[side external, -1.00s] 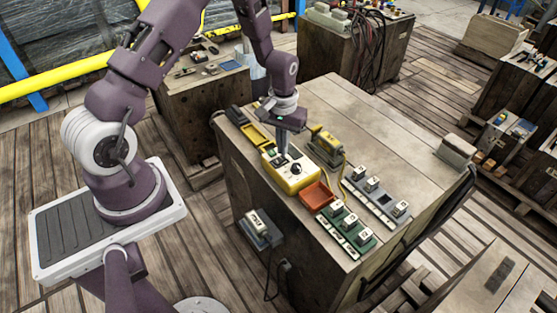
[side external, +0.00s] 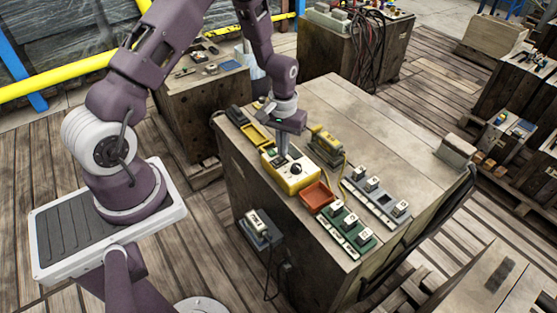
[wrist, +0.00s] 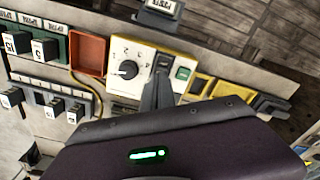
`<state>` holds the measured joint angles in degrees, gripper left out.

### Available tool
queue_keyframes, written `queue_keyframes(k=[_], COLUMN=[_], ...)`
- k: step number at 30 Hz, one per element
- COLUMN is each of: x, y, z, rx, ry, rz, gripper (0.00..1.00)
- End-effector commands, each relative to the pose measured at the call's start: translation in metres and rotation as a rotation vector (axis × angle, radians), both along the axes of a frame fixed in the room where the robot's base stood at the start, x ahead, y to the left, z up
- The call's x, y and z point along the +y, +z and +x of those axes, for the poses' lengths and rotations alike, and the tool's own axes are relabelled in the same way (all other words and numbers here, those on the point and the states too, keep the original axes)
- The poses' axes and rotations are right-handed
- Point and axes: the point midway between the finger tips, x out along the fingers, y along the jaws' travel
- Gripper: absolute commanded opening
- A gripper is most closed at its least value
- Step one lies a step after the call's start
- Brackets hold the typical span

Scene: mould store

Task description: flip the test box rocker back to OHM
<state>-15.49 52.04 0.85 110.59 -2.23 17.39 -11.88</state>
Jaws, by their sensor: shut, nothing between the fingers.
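The test box (side external: 291,178) is yellow with a pale top and lies near the table's front left edge. In the wrist view its pale face (wrist: 145,50) carries a black dial (wrist: 128,69) and a small green panel (wrist: 183,73). My gripper (side external: 283,155) is shut and empty, pointing down at the box's top. In the wrist view its fingertips (wrist: 164,63) are between the dial and the green panel, over a dark spot where the rocker seems to sit. The fingers hide most of it, so I cannot tell its position or whether they touch it.
A red tray (side external: 317,196) lies right of the box and a yellow tray (side external: 254,135) left of it. Racks with white-topped blocks, one green (side external: 352,238) and one grey (side external: 383,204), lie to the right.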

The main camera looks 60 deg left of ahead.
Motion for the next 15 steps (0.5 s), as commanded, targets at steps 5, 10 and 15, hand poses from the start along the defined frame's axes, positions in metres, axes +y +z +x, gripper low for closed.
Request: queue_keyframes(k=[5, 10, 15], x=[0.0, 0.0, 0.0], y=[-0.0027, -0.0051, -0.0077], z=[0.0, 0.0001, 0.0002], rx=[0.0, 0.0, 0.0], ry=[0.0, 0.0, 0.0], rz=[0.0, 0.0, 0.0], gripper=[0.0, 0.0, 0.0])
